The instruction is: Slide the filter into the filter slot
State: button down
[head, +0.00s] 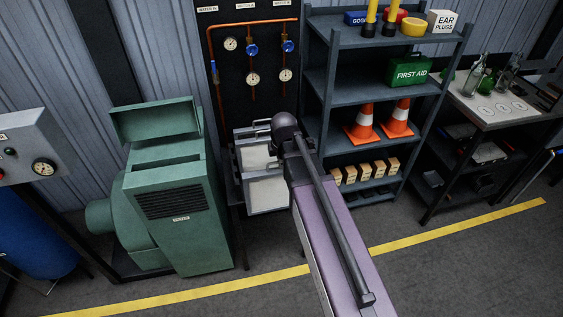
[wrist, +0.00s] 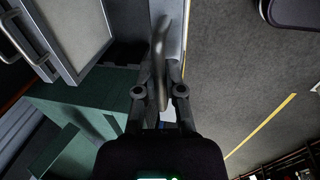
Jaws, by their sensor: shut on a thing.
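In the wrist view my gripper (wrist: 160,93) is shut on the curved grey handle (wrist: 161,50) of a filter (wrist: 177,28), which shows nearly edge-on. Another framed pale panel with a handle (wrist: 70,35) is at the left of that view. In the head view two pale framed panels (head: 264,190) show just left of my arm; I cannot tell which is the held one. My fingers are hidden behind my arm there. The green filter housing (head: 178,220) stands left of them with its lid (head: 155,120) raised. The filter slot (head: 168,162) is a dark opening in its top.
A grey shelf (head: 385,92) with cones, boxes and a first aid case stands right of my arm. A pipe panel with gauges (head: 252,78) is behind. A dark workbench (head: 490,115) is at the far right. A yellow line (head: 430,238) crosses the open floor.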

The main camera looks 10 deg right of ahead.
notch_tip(320, 180, up, 20)
jog(key=p, duration=1.9)
jog(key=shift+f, duration=0.2)
dwell(0.8)
jog(key=shift+f, duration=0.15)
dwell(0.9)
notch_tip(320, 180, down, 16)
jog(key=b, duration=1.6)
jog(key=shift+f, duration=0.2)
jog(key=shift+d, duration=0.1)
